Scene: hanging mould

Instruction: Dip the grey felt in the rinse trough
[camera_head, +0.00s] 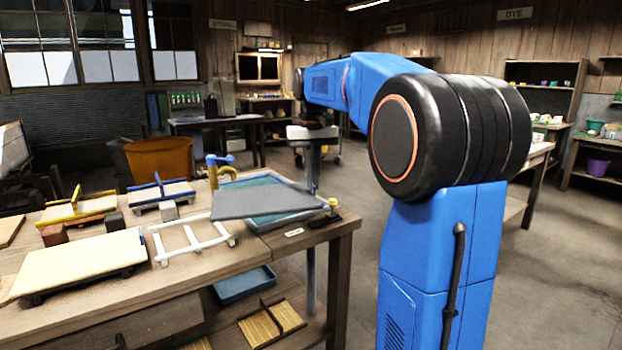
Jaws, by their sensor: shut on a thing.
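The grey felt (262,202) is a flat dark grey sheet over the rinse trough, which is the shallow tray with teal water (285,223) at the right end of the workbench. The felt covers much of the trough's near part and overhangs its left side. My gripper (314,186) comes down from the blue arm at the trough's far right and is shut on the felt near its right end. The fingertips are small and hard to make out. I cannot tell whether the felt's underside touches the water.
A blue and yellow tap (221,168) stands at the trough's left. A white frame (190,240), a cream sheet on a board (80,262) and blue- and yellow-handled moulds (160,193) crowd the bench to the left. An orange tub (158,158) stands behind. Floor right of the bench is open.

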